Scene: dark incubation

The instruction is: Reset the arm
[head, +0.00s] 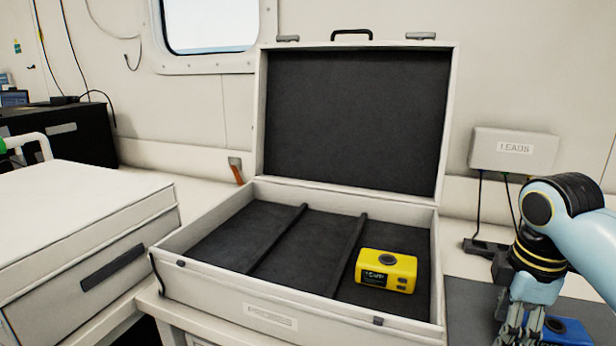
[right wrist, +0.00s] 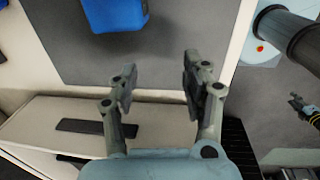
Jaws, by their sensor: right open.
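My right gripper (right wrist: 158,88) is open and empty in the right wrist view, its two fingers apart above the edge of a grey mat. In the head view my right arm comes in from the right and the gripper (head: 523,318) points down at the lower right, beside the open case. A blue object (head: 566,331) is partly hidden behind it; a blue object also shows at the top of the right wrist view (right wrist: 115,14).
An open white case (head: 215,291) with dark lining and dividers stands on the counter. A yellow device (head: 386,270) lies in its right compartment. A box marked LEADS (head: 513,150) is on the wall. A closed white case (head: 60,215) stands at left.

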